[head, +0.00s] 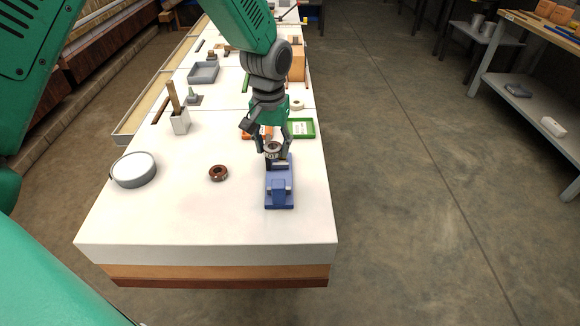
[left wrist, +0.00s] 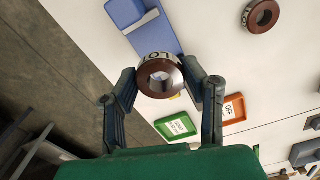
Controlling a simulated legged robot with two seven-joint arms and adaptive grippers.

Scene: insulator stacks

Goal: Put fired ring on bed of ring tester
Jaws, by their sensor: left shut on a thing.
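My left gripper (head: 273,146) is shut on a brown ring (left wrist: 160,78) with a pale band lettered "LOT". The ring sits between the two fingertips in the left wrist view. In the head view it is partly hidden by the fingers, at the far end of the blue ring tester (head: 280,197). The tester also shows in the left wrist view (left wrist: 150,28), partly behind the ring. I cannot tell whether the ring touches its bed. A second brown ring (head: 218,173) lies on the table to the left, and in the left wrist view (left wrist: 262,15). My right gripper is out of view.
A green tray (head: 311,128) and an orange tray (left wrist: 235,108) with cards lie beyond the tester. A round grey-rimmed dish (head: 133,170) and a white holder (head: 180,122) stand at left. The table's front (head: 150,228) is clear.

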